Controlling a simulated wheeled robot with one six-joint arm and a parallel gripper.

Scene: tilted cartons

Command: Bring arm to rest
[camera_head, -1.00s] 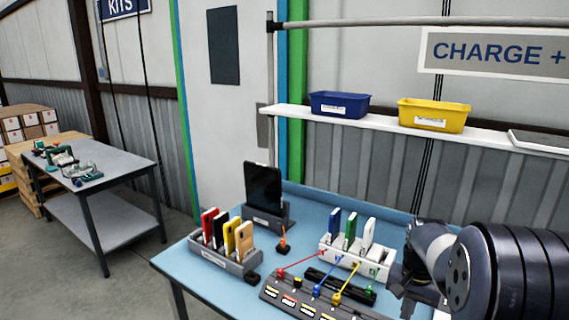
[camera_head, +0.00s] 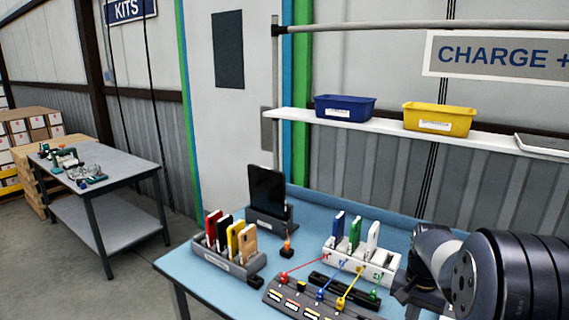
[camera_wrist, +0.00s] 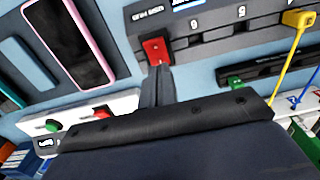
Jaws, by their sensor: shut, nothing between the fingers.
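My arm comes in at the right of the head view, over the right part of the blue workbench (camera_head: 190,269). In the wrist view my gripper (camera_wrist: 160,80) is shut and empty, its dark narrow fingers pointing away from the camera. A red block (camera_wrist: 155,51) shows just past the fingertips, at the edge of a dark grey panel (camera_wrist: 205,42). I cannot tell whether the fingertips touch it. The dark wrist housing fills the bottom of the wrist view. In the head view the arm's links hide much of the gripper.
A grey rack (camera_head: 222,263) with several coloured devices, a white charging rack (camera_head: 345,266), a tablet on a stand (camera_head: 266,193) and a panel with coloured cables (camera_head: 315,300) crowd the bench. A phone (camera_wrist: 72,35) lies near the gripper. Blue (camera_head: 344,107) and yellow bins (camera_head: 438,119) stand on a shelf.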

